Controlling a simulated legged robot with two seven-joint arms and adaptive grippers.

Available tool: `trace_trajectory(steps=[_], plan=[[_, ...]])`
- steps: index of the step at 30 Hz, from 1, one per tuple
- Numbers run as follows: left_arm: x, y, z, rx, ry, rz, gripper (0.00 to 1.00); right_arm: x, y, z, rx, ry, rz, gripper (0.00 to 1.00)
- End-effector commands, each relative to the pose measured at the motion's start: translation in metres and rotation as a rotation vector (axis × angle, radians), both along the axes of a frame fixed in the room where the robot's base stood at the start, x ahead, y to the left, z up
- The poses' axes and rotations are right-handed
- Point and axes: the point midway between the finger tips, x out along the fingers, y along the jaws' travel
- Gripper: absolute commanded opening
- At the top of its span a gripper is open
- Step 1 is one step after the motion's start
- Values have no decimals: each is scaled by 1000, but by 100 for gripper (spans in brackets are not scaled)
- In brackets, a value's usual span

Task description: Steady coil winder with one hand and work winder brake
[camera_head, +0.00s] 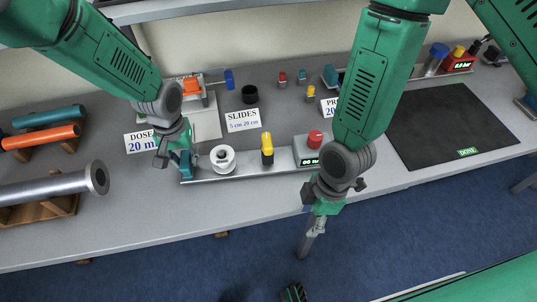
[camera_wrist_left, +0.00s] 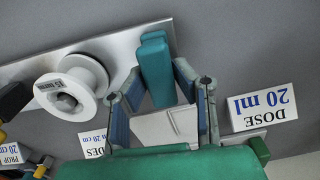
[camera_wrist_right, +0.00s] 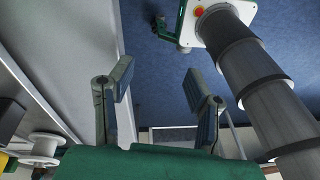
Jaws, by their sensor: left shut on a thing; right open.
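The coil winder is a long metal base (camera_head: 238,174) near the table's front edge, with a white spool (camera_head: 223,159), a yellow-topped brake lever (camera_head: 267,150) and a grey box (camera_head: 307,152) with a red knob. A teal upright grip (camera_wrist_left: 157,72) stands at its left end. My left gripper (camera_head: 177,160) is shut on this teal grip; its fingers stand on either side of it in the left wrist view. My right gripper (camera_head: 311,236) is open and empty, pointing down past the table's front edge, apart from the winder. The spool also shows in the right wrist view (camera_wrist_right: 38,148).
DOSE (camera_head: 142,142) and SLIDES (camera_head: 243,120) cards stand behind the winder. A metal pipe (camera_head: 45,188) lies on wooden cradles at left, near orange and teal pipes. A black mat (camera_head: 450,125) lies at right. Blue floor (camera_head: 400,230) is open in front of the table.

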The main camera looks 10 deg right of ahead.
Motion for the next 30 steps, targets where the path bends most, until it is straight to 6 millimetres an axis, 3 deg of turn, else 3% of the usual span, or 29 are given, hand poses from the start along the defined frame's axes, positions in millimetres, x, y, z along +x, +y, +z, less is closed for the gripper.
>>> trace_trajectory(steps=[6, 12, 15, 18, 22, 26, 30], plan=[[0, 0, 0, 0, 0, 0, 0, 82, 42, 55, 45, -133, 680, 45], [-1, 0, 0, 0, 0, 0, 0, 146, 55, 120, -7, -218, 1204, 45], [-1, 0, 0, 1, 0, 0, 0, 167, 56, 148, -40, -235, 1380, 45], [-1, 0, 0, 1, 0, 0, 0, 181, 55, 168, -69, -240, 1502, 45], [-1, 0, 0, 1, 0, 0, 0, 190, 55, 182, -87, -239, 1584, 45], [-1, 0, 0, 0, 0, 0, 0, 191, 54, 180, -93, -235, 1606, 45], [-1, 0, 0, 0, 1, -1, 0, 191, 54, 164, -92, -233, 1606, 45]])
